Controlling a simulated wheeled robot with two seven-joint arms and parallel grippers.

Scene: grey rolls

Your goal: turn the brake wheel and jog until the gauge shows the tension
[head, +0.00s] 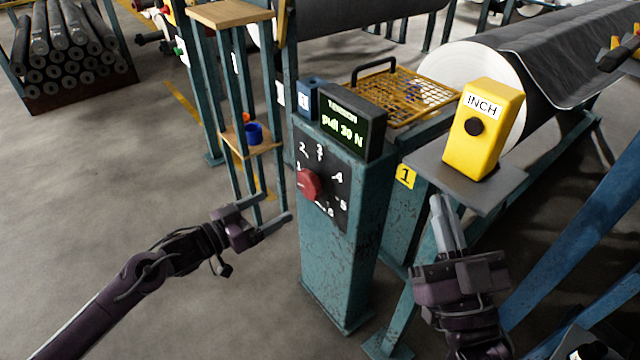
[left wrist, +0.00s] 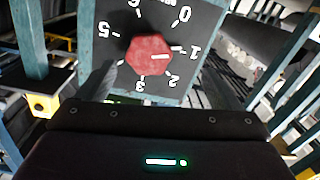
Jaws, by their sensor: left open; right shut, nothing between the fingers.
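The red brake wheel (head: 309,183) is a knob on a dark numbered dial plate (head: 337,192) on the teal post. In the left wrist view the wheel (left wrist: 149,55) shows its white mark pointing toward 1. The gauge (head: 343,125) is a dark box with lit green text, "TENSION" and what looks like "pull 30 N". The yellow INCH box (head: 484,130) has a black round button (head: 474,127). My left gripper (head: 275,208) is open and empty, left of the wheel and apart from it. My right gripper (head: 438,204) is shut and empty, below and left of the INCH box.
The INCH box stands on a grey shelf (head: 440,180). A yellow mesh guard (head: 405,92) and a large grey roll (head: 570,60) lie behind. A wooden-shelved stand (head: 250,146) with a blue cup (head: 254,133) is at left.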

